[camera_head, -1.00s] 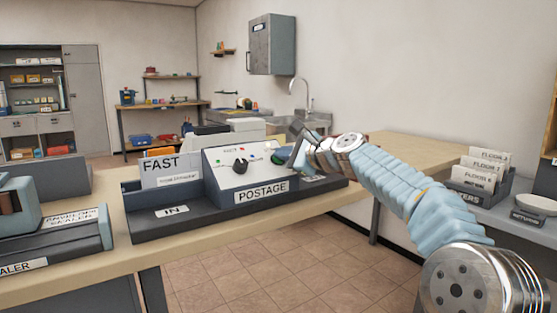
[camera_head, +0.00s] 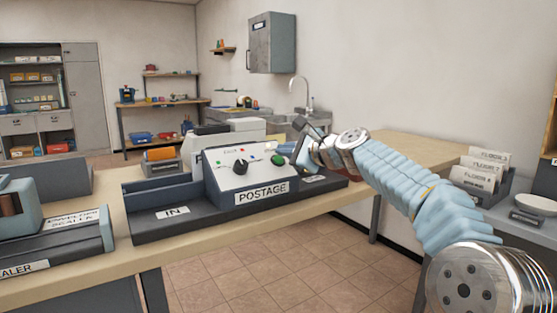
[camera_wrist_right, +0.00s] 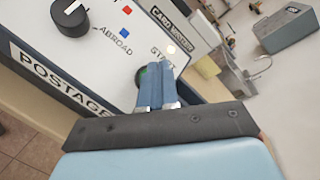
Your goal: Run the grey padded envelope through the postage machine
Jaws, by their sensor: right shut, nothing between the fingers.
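The postage machine (camera_head: 250,169) stands on the wooden counter with its IN tray (camera_head: 160,218) on the left. A pale grey sliver (camera_head: 197,163) at the left end of its panel looks like the edge of the grey padded envelope; the rest is hidden behind the panel. My right gripper (camera_head: 296,160) is at the panel's right side, shut and empty. My left gripper is not in view.
An envelope sealer (camera_head: 75,235) sits to the left on the counter. A rack of floor-labelled cards (camera_head: 482,172) and a small round item (camera_head: 535,203) stand at the right. A sink (camera_head: 300,120) and a wall cabinet (camera_head: 271,45) are behind.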

